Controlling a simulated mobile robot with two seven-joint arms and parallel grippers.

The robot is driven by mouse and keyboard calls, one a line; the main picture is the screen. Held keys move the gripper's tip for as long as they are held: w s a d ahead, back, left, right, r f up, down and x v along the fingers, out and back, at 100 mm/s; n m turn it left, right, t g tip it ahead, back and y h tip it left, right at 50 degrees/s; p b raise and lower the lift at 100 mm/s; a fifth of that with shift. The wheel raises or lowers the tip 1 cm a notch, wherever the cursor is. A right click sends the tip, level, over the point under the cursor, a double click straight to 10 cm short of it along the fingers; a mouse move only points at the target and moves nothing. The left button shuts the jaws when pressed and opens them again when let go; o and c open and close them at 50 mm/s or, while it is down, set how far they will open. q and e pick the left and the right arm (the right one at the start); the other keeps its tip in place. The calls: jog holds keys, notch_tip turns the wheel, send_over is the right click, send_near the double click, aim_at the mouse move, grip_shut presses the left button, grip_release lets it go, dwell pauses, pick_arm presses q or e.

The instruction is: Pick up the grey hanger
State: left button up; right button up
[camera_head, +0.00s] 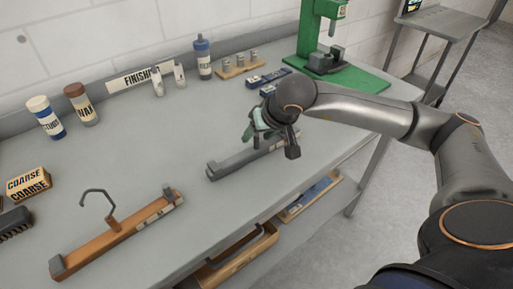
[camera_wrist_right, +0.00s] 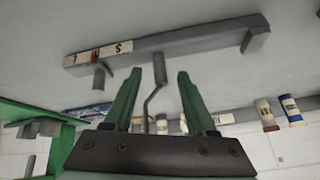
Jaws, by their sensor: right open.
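My left gripper is not in view.
A wooden hanger (camera_head: 120,235) with a grey hook lies at the front left. Bottles (camera_head: 85,105), a FINISHING sign (camera_head: 135,78) and a green press (camera_head: 345,75) stand along the back. Trays (camera_head: 240,262) sit below the front edge. Bench between the hangers is clear.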

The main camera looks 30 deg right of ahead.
jog(key=shift+w+f, duration=0.3)
jog(key=shift+f, duration=0.25)
grip_shut()
jog(key=shift+r, duration=0.1)
